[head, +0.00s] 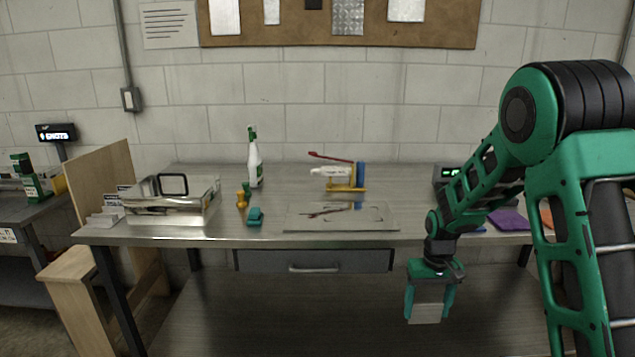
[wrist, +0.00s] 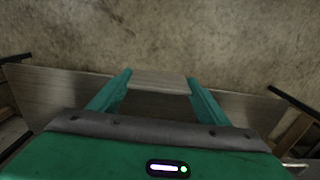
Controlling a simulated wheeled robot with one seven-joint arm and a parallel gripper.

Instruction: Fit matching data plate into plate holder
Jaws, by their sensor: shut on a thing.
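My gripper (head: 428,300) is shut on a flat, light grey plate (head: 425,313), in front of the bench and below its top. In the wrist view the plate (wrist: 160,82) spans between the two green fingers (wrist: 157,95). No markings on the plate can be read. A black upright frame (head: 173,184), which may be the plate holder, stands on a shiny metal box (head: 170,205) at the left end of the bench, far from my gripper. Small white cards or plates (head: 103,217) lie left of the box; their markings are too small to read.
The steel bench (head: 230,233) has a drawer (head: 315,262) and a lower shelf (head: 300,310). On top are a white bottle (head: 255,165), a teal block (head: 255,217), a metal sheet (head: 340,222) and a yellow-blue tool stand (head: 345,182). A wooden stand (head: 75,290) is at left.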

